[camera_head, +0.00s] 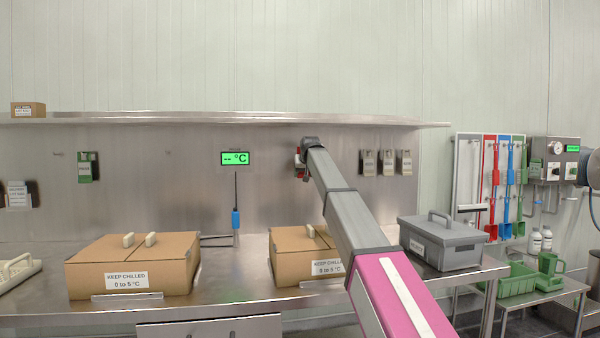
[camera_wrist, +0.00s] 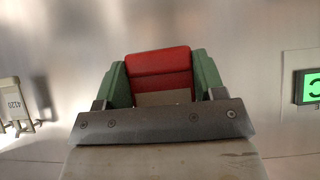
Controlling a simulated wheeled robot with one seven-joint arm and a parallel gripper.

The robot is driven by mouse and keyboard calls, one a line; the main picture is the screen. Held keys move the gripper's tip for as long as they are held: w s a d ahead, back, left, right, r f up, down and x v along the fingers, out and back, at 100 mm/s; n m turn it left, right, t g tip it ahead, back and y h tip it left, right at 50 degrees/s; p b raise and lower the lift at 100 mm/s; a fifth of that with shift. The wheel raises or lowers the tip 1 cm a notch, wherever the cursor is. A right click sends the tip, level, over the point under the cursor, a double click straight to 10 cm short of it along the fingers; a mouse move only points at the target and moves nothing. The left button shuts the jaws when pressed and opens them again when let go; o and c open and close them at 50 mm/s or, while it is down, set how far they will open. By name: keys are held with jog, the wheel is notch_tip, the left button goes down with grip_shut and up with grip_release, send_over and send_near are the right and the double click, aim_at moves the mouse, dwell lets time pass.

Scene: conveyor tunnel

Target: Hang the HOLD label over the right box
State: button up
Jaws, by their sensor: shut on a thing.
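My gripper (camera_head: 301,163) is at the back panel, above the right box (camera_head: 292,255), with its far side hidden by my arm. In the wrist view my gripper (camera_wrist: 160,68) has its two green fingers shut on a red label (camera_wrist: 158,62) between them. The red label also shows as a small red patch in the head view (camera_head: 298,160). No wording on it is readable, so I cannot confirm HOLD. I cannot tell whether it touches the panel or a hook. The right box is brown with a "KEEP CHILLED" sticker, partly hidden by my arm.
The left box (camera_head: 132,262) stands apart on the steel bench. A green tag (camera_head: 88,167) hangs far left. A grey lidded bin (camera_head: 440,243) stands right.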

jog(key=shift+w+a+r, duration=0.1)
jog(key=shift+w+a, duration=0.1)
jog(key=shift+w, duration=0.5)
jog(key=shift+w+a+f, duration=0.1)
jog(key=shift+w+a, duration=0.1)
jog(key=shift+w, duration=0.55)
jog(key=shift+w+a+r, duration=0.1)
jog(key=shift+w+a, duration=0.1)
jog(key=shift+w, duration=0.5)
jog(key=shift+w+a, duration=0.1)
jog(key=shift+w, duration=0.15)
jog(key=w, duration=0.2)
jog(key=w+a, duration=0.1)
jog(key=w, duration=0.2)
jog(key=shift+a, duration=0.2)
jog(key=shift+f, duration=0.85)
dwell(0.7)
jog(key=o, duration=1.4)
jog(key=shift+c, duration=0.2)
jog(key=shift+s, duration=0.1)
jog(key=v, duration=0.7)
jog(key=shift+r, duration=0.15)
jog(key=shift+s, duration=0.15)
